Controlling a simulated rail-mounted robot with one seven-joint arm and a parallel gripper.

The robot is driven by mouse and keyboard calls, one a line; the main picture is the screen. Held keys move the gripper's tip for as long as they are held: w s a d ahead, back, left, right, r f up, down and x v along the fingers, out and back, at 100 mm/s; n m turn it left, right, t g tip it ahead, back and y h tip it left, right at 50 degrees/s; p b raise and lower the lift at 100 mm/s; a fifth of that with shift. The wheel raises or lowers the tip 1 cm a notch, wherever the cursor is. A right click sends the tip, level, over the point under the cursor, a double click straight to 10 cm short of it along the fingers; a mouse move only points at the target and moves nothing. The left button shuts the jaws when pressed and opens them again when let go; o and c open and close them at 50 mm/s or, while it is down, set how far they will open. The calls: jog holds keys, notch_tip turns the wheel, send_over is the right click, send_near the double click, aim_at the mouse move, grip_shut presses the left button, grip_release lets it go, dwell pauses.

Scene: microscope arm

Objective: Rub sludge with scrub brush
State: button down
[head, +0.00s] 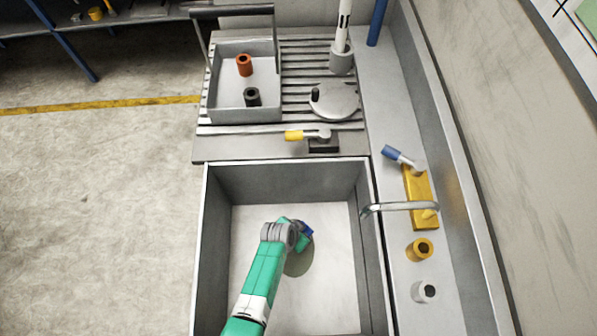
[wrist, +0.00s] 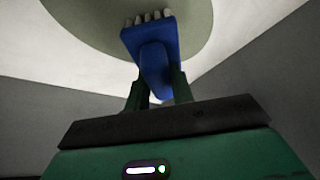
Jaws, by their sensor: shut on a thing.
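The sludge is a dull olive-grey round patch (head: 299,262) on the floor of the grey sink (head: 335,300); it also fills the upper middle of the wrist view (wrist: 95,25). The scrub brush has a blue handle (wrist: 155,70) and pale bristles, and shows in the head view as a small blue piece (head: 306,229). My gripper (wrist: 158,95) is shut on the blue handle, with dark fingers on both sides. In the wrist view the bristles overlap the sludge; I cannot tell whether they touch it. In the head view my arm hides part of the patch.
A curved metal faucet (head: 400,207) reaches over the sink's right wall from a yellow base (head: 420,190). A grey tray (head: 245,115) with two cylinders, a round lid (head: 338,102) and a yellow-handled tool (head: 295,136) stand behind the sink. The sink floor around the patch is clear.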

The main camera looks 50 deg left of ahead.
jog(key=shift+s+d+r+p, duration=0.1)
jog(key=shift+s+d+p, duration=0.6)
jog(key=shift+s+d, duration=0.3)
jog(key=shift+s+d+f+p, duration=0.1)
jog(key=shift+s+d+p, duration=0.65)
jog(key=shift+d, duration=0.5)
jog(key=shift+s+d+r+p, duration=0.1)
jog(key=shift+s+d+p, duration=0.5)
jog(key=shift+s+d, duration=0.45)
notch_tip(320, 180, up, 8)
jog(key=p, duration=0.6)
